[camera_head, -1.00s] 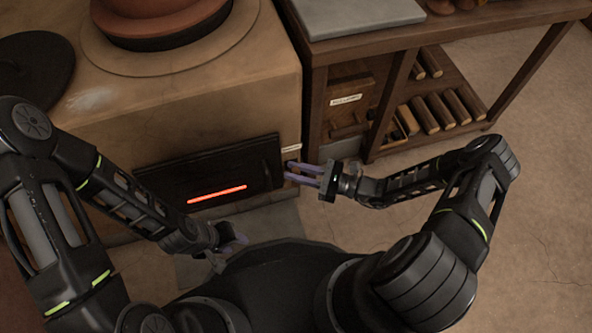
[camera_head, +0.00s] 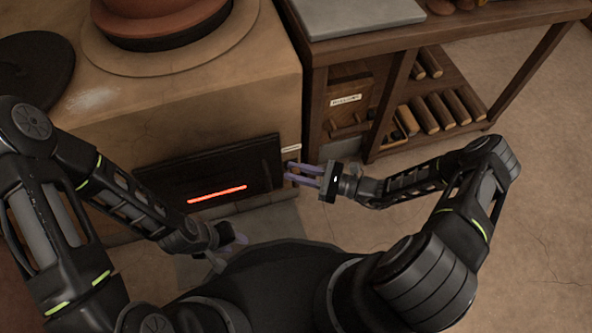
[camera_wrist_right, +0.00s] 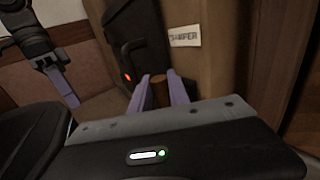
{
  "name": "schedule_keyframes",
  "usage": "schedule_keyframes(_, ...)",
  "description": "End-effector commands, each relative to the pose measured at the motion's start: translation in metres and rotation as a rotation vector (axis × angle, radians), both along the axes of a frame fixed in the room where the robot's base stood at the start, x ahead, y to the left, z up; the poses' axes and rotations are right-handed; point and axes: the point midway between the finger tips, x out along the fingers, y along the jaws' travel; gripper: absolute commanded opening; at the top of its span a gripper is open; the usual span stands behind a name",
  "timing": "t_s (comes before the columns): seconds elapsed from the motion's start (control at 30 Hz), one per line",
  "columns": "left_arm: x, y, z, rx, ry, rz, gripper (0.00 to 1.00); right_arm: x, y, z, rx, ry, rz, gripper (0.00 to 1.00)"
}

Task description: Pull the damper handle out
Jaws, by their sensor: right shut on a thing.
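The damper handle is a small brown wooden knob (camera_wrist_right: 159,80) at the stove front, under a white label reading "DAMPER" (camera_wrist_right: 185,37). In the right wrist view the purple fingers of my right gripper (camera_wrist_right: 165,92) are shut on it, one on each side. In the head view my right gripper (camera_head: 303,174) reaches in from the right at the stove's front right edge; the knob is mostly hidden there by the fingers. My left gripper (camera_head: 232,245) hangs low in front of the stove, away from the handle; its jaw opening is unclear.
A black stove door (camera_head: 232,170) with a glowing red slot is just left of the handle. A wooden workbench (camera_head: 318,80) with a labelled drawer and several rolls on its shelf stands close on the right. Open floor (camera_head: 540,190) lies further right.

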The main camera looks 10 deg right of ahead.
Motion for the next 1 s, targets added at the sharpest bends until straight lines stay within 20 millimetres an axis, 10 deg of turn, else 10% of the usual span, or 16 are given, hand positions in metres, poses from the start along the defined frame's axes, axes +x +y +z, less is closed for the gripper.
schedule_keyframes(0.4, -0.005, -0.001, 0.026, -0.004, 0.012, -0.008, 0.38, -0.078, -0.006, 0.0, -0.001, 0.004, -0.001, 0.0)
schedule_keyframes(0.73, -0.005, -0.001, 0.025, -0.004, 0.012, -0.008, 0.38, -0.086, -0.005, -0.001, -0.001, 0.004, 0.005, 0.0)
schedule_keyframes(0.77, -0.005, -0.001, 0.025, -0.004, 0.012, -0.008, 0.38, -0.086, -0.005, -0.002, -0.001, 0.004, 0.005, 0.23)
schedule_keyframes(1.0, -0.005, -0.001, 0.025, -0.004, 0.012, -0.008, 0.38, -0.085, -0.005, -0.001, 0.0, 0.004, 0.003, 0.43)
